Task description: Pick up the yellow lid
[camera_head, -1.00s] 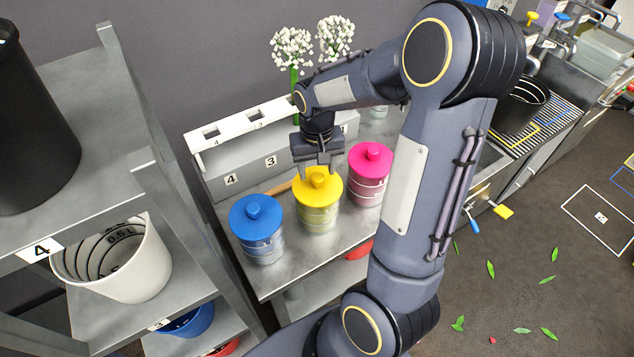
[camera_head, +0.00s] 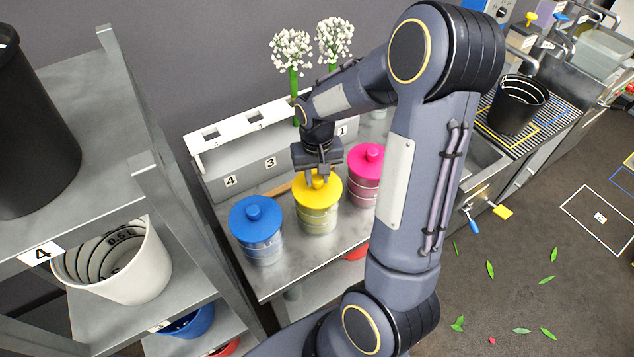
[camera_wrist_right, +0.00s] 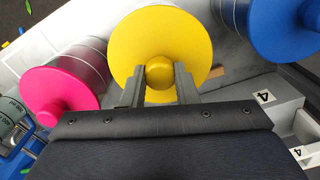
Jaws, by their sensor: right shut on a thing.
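The yellow lid (camera_head: 318,188) sits on a clear jar (camera_head: 318,218) on the metal table, between a blue-lidded and a pink-lidded jar. My right gripper (camera_head: 318,177) is above it, pointing down, with its fingers shut on the lid's round knob. In the right wrist view the fingers (camera_wrist_right: 160,75) flank the knob of the yellow lid (camera_wrist_right: 190,30). The lid rests on its jar, with no gap visible. My left gripper is not in view.
The blue-lidded jar (camera_head: 257,230) stands to the left and the pink-lidded jar (camera_head: 367,175) close to the right. A numbered rack (camera_head: 245,167) with white flowers (camera_head: 292,50) is behind. A grey shelf (camera_head: 110,130) with buckets stands at left.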

